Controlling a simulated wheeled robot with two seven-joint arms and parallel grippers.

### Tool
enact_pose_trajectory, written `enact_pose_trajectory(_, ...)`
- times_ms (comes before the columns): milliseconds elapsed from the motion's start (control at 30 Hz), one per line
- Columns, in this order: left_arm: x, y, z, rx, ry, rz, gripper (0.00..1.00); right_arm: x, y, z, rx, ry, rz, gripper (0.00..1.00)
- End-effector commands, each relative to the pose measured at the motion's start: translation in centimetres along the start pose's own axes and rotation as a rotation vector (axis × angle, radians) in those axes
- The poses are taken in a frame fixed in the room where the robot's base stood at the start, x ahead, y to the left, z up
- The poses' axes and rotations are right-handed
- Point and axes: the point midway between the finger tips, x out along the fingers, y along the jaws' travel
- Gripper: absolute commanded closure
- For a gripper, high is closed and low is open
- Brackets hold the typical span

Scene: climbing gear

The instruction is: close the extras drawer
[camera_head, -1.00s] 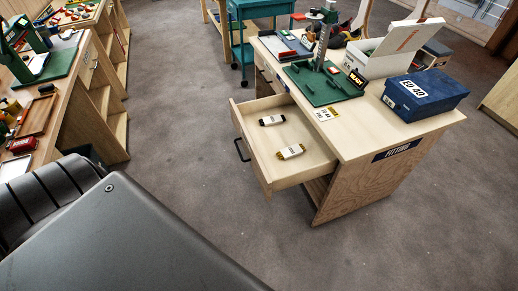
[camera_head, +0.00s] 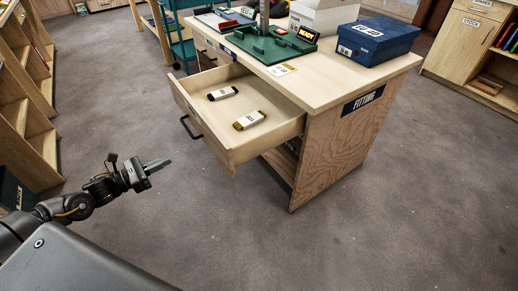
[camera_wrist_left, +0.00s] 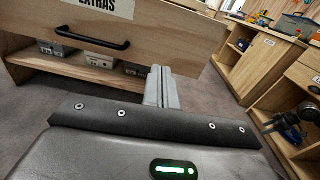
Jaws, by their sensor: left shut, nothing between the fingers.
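The extras drawer (camera_head: 215,134) is pulled well out of the wooden fitting desk (camera_head: 325,150). Two small labelled packets lie in it, one dark (camera_head: 222,93) and one yellowish (camera_head: 249,120). Its black bar handle (camera_head: 190,128) is on the front. My left gripper (camera_head: 158,164) is shut and empty, left of and below the handle, apart from it. In the left wrist view the drawer front (camera_wrist_left: 150,40) with its EXTRAS label and handle (camera_wrist_left: 92,38) stands ahead, the shut fingers (camera_wrist_left: 162,88) right of the handle. My right gripper is not in view.
On the desk top are a green board (camera_head: 270,48), a blue box (camera_head: 378,40) and a white box (camera_head: 322,14). A teal cart (camera_head: 180,45) stands behind at the left. Wooden shelves (camera_head: 30,110) line the left edge. Grey floor is clear before the desk.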

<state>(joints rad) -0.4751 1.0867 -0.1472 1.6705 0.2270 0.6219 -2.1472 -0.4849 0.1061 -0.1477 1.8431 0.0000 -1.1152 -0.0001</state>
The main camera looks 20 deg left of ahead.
Motion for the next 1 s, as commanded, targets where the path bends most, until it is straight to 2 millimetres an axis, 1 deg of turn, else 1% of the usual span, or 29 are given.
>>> enact_pose_trajectory(100,0.3,-0.6,0.5,0.05,-0.012,-0.031,1.0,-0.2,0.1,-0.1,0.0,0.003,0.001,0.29)
enact_pose_trajectory(233,0.6,-0.5,0.7,0.052,-0.014,-0.03,1.0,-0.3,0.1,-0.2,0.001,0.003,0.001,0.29)
enact_pose_trajectory(367,1.8,-0.5,0.8,0.052,-0.018,-0.028,1.0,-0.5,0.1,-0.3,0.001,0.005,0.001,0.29)
enact_pose_trajectory(467,3.4,-0.5,0.8,0.052,-0.019,-0.028,1.0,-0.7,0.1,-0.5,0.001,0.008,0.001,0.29)
enact_pose_trajectory(800,10.3,-0.7,0.9,0.05,-0.017,-0.026,1.0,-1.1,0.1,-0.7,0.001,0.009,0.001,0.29)
enact_pose_trajectory(900,11.9,-0.7,0.9,0.048,-0.016,-0.026,1.0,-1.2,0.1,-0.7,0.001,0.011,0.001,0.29)
enact_pose_trajectory(1000,13.1,-0.8,0.9,0.049,-0.015,-0.026,1.0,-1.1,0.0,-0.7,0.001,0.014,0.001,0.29)
